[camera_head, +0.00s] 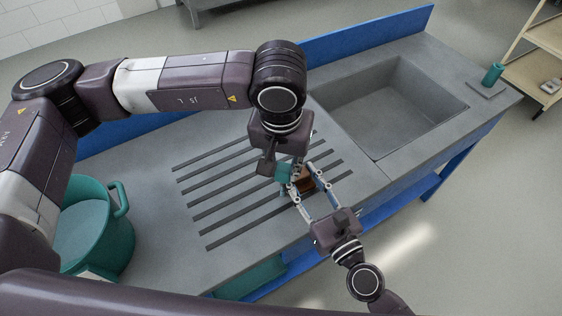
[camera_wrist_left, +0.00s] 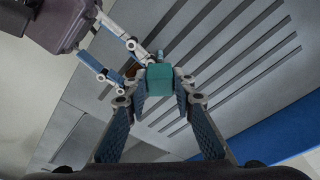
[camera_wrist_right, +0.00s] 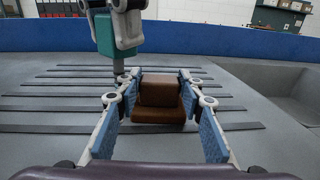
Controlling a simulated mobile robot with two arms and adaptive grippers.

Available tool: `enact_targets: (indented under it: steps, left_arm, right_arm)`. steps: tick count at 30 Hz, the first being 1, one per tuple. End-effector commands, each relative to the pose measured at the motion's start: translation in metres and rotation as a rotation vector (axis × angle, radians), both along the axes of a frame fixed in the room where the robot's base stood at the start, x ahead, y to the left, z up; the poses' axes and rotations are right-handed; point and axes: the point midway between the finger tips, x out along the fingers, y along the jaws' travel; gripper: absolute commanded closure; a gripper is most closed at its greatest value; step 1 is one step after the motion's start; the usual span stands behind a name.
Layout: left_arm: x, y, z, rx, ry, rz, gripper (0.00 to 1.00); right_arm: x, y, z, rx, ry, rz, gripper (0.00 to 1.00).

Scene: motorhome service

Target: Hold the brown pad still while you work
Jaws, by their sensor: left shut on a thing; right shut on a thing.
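The brown pad (camera_wrist_right: 160,92) is a stepped brown block on the grooved part of the grey counter. In the head view the pad (camera_head: 305,183) is partly covered by fingers. My right gripper (camera_wrist_right: 158,84) is shut on it, one finger at each side. My left gripper (camera_wrist_left: 160,78) is shut on a teal block (camera_wrist_left: 159,80). In the right wrist view the teal block (camera_wrist_right: 116,43) is above the counter, left of the pad and beyond it. A grey part extends down below the block. In the left wrist view the pad is mostly hidden behind my right gripper's fingers.
The grey counter (camera_head: 150,190) has dark grooves and a blue rear edge. An empty sink (camera_head: 390,105) is set into its right part. A teal bucket (camera_head: 95,225) stands at the left.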

Motion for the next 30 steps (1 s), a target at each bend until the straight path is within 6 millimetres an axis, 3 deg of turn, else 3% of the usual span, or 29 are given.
enact_targets:
  steps: [3,16,30]
  left_arm:
    - [-0.005,-0.008,0.001,-0.016,0.002,-0.008,1.00]
    - [-0.007,-0.009,0.002,-0.018,0.002,-0.010,1.00]
    - [0.013,0.001,0.003,-0.016,-0.009,-0.002,1.00]
  right_arm:
    - [-0.002,0.003,-0.001,0.001,0.003,0.009,0.89]
    - [-0.003,0.006,0.000,0.002,0.004,0.014,0.89]
    - [-0.004,0.006,0.000,0.004,0.005,0.015,0.89]
